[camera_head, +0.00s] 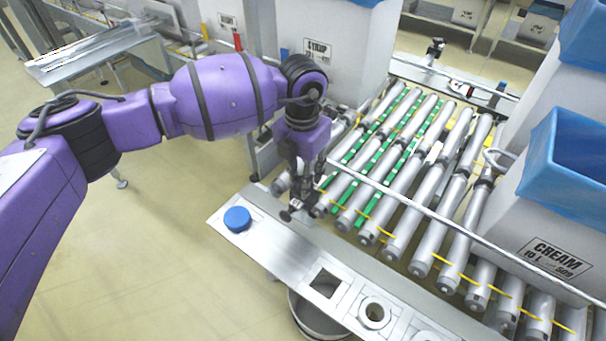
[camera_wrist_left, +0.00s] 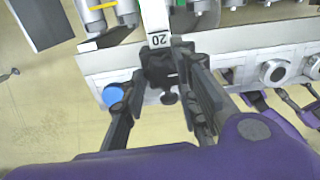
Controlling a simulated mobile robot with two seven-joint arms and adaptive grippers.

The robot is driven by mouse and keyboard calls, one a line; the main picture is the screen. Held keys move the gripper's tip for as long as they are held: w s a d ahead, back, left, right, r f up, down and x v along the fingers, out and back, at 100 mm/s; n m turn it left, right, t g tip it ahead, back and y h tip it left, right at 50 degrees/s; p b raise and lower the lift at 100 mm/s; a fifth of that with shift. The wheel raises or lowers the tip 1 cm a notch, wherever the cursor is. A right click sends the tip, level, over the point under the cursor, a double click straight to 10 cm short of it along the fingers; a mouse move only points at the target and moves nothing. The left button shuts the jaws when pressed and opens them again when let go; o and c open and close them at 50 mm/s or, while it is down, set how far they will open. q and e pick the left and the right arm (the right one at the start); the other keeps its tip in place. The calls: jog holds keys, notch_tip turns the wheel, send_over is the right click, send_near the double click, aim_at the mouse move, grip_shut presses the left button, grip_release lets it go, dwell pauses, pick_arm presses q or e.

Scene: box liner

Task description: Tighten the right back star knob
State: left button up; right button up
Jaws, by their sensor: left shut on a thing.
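My left gripper (camera_head: 300,198) is at the left end of the roller conveyor, pointing down beside the metal ledge. In the left wrist view, my left gripper's fingers (camera_wrist_left: 162,72) are closed around a dark knob-and-clamp piece (camera_wrist_left: 160,62) under the end of a rail marked 20. The fingers hide much of this piece, so the star shape is not clear. A small black knob (camera_wrist_left: 168,97) sticks out just below it; it also shows in the head view (camera_head: 286,215).
A metal ledge (camera_head: 262,232) runs along the conveyor's near side, with a blue button (camera_head: 237,219), a square hole and a round fitting (camera_head: 374,313). A guide rail (camera_head: 420,208) crosses above the rollers. A bin (camera_head: 312,315) stands below the ledge. Crates stand at the right.

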pick_arm(q)
jog(key=m, duration=0.5)
jog(key=shift+w+a+f+m, duration=0.1)
jog(key=shift+w+a+m, duration=0.15)
jog(key=shift+w+m, duration=0.05)
jog(key=m+b, duration=0.1)
jog(key=m, duration=0.3)
jog(key=shift+d, duration=0.15)
jog(key=m+b, duration=0.1)
jog(key=m, duration=0.2)
jog(key=shift+w+d, duration=0.1)
jog(key=shift+d, duration=0.05)
jog(key=m, duration=0.2)
jog(key=m+b, duration=0.1)
jog(key=m, duration=0.1)
jog(key=shift+d+r, duration=0.15)
jog(key=shift+r, duration=0.05)
jog(key=shift+d+m, duration=0.1)
jog(key=shift+m, duration=0.6)
jog(key=shift+r, duration=0.1)
jog(key=shift+d+r+m, duration=0.1)
jog(key=shift+m, duration=0.3)
jog(key=o, duration=1)
jog(key=shift+d, duration=0.1)
jog(key=shift+f, duration=0.2)
